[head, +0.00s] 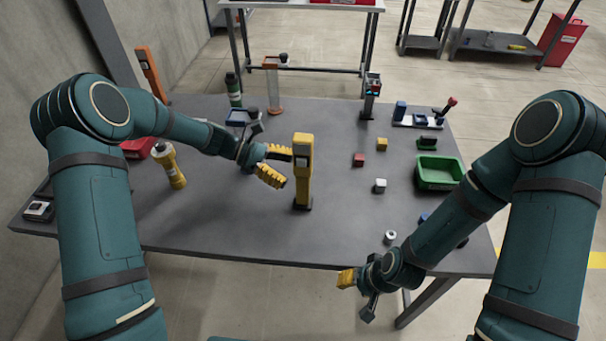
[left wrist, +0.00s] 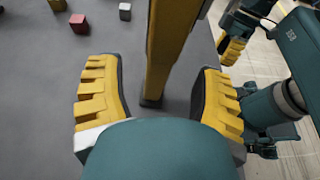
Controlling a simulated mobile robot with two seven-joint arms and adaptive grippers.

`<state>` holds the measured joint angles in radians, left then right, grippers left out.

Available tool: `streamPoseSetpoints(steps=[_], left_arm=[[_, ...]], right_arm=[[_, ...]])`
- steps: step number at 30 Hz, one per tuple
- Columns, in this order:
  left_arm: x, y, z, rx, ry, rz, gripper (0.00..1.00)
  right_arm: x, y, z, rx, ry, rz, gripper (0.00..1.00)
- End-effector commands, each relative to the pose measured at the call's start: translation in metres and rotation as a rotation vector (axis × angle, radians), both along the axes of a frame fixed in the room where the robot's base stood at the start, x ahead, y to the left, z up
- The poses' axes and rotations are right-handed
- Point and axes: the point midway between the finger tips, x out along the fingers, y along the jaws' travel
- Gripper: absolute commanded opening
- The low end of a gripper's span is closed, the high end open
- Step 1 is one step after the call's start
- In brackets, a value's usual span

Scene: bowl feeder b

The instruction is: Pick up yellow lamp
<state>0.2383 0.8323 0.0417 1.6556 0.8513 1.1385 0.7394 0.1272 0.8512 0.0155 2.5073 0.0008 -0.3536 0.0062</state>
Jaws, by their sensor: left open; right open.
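The upright yellow lamp (head: 303,168), a tall slim body with a dark panel and dark foot, stands on the grey table. My left gripper (head: 273,165) is open just left of it, its yellow fingers pointing towards it. In the left wrist view the lamp (left wrist: 170,45) rises between the two spread fingers of the left gripper (left wrist: 158,75); I see no contact, and its top is cut off. My right gripper (head: 356,292) is open and empty at the table's front edge, away from the lamp.
A green bin (head: 438,172) is at the right. A red block (head: 358,160) and a white block (head: 380,186) lie right of the lamp. The table in front of the lamp is clear.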

Motion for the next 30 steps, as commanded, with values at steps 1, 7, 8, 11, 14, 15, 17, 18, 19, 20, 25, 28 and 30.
streamPoseSetpoints(steps=[1,7,8,11,14,15,17,18,19,20,25,28,30], left_arm=[[0.000,-0.002,-0.001,0.000,0.000,0.000,0.67],[-0.002,-0.014,-0.011,-0.001,0.002,-0.001,0.67],[-0.002,-0.017,-0.014,-0.001,0.002,-0.001,0.67],[-0.003,-0.030,-0.023,-0.001,0.001,-0.003,0.67],[-0.004,-0.042,-0.027,-0.001,0.001,-0.002,0.67],[-0.004,-0.045,-0.028,-0.001,0.001,-0.002,0.67],[-0.004,-0.047,-0.029,0.000,0.000,-0.001,0.67],[-0.004,-0.047,-0.029,0.000,0.000,0.000,0.67],[-0.004,-0.047,-0.028,0.000,0.000,0.000,0.67],[-0.004,-0.047,-0.028,0.000,0.000,0.000,0.67],[-0.004,-0.047,-0.028,0.000,0.000,0.000,0.40],[-0.004,-0.046,-0.028,0.000,0.000,0.000,0.05],[-0.004,-0.046,-0.028,0.000,0.000,0.000,0.00]], right_arm=[[0.000,0.000,0.000,0.000,0.001,0.000,0.47],[-0.001,0.000,-0.004,0.000,0.002,0.002,0.47],[-0.001,0.000,-0.004,0.000,0.002,0.002,0.47],[-0.002,0.000,-0.008,0.001,0.005,0.004,0.47],[-0.003,0.000,-0.009,0.002,0.006,0.004,0.47],[-0.003,0.000,-0.009,0.002,0.007,0.005,0.47],[-0.003,0.000,-0.009,0.002,0.007,0.005,0.47],[-0.003,0.001,-0.009,0.002,0.007,0.005,0.47],[-0.003,0.000,-0.009,0.002,0.007,0.005,0.47],[-0.003,0.000,-0.009,0.002,0.007,0.005,0.47],[-0.003,0.001,-0.009,0.002,0.007,0.005,0.47],[-0.003,0.000,-0.009,0.002,0.007,0.005,0.47],[-0.003,0.000,-0.009,0.002,0.007,0.005,0.47]])
